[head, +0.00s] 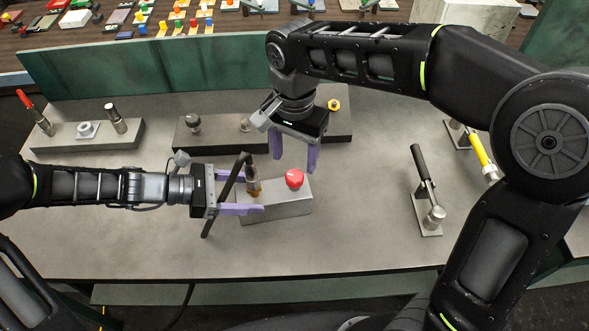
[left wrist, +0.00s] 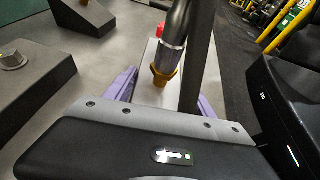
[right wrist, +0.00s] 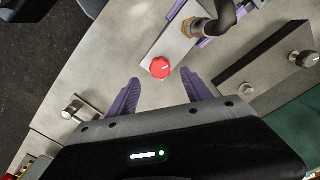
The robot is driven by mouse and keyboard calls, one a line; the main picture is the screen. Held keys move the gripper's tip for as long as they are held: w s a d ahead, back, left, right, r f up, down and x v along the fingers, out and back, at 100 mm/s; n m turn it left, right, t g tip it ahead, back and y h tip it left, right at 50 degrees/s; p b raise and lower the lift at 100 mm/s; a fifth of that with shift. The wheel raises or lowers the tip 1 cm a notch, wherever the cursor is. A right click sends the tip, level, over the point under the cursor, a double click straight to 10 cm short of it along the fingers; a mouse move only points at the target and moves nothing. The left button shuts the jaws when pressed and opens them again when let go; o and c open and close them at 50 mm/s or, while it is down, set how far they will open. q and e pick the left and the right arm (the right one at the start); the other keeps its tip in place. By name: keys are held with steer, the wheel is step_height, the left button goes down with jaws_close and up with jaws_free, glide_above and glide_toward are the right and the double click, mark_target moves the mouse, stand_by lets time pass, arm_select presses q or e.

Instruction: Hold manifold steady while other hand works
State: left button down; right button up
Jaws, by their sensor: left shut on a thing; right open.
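The manifold, a grey block (head: 292,205) with a red knob (head: 294,179), sits on the grey table. My left gripper (head: 254,190) is shut on its left end, one finger along each side. A dark hose with a brass fitting (left wrist: 163,76) rises from the block between those fingers, beside a dark upright bar (left wrist: 197,55). My right gripper (head: 294,158) is open and empty, fingers pointing down, just behind and above the red knob. In the right wrist view the red knob (right wrist: 160,67) lies beyond the gap between the open fingers. The exact finger contact is partly hidden.
Behind stand a low dark block with knobs and a yellow ring (head: 333,105), and a grey block with pegs (head: 72,136) at back left. A black-handled lever clamp (head: 428,195) and a yellow-handled one (head: 481,152) stand right. The table front is clear.

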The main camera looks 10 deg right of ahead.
mark_target(295, 176)
step_height(295, 176, down, 6)
steer(key=shift+r, duration=0.2)
jaws_close()
stand_by(0.6)
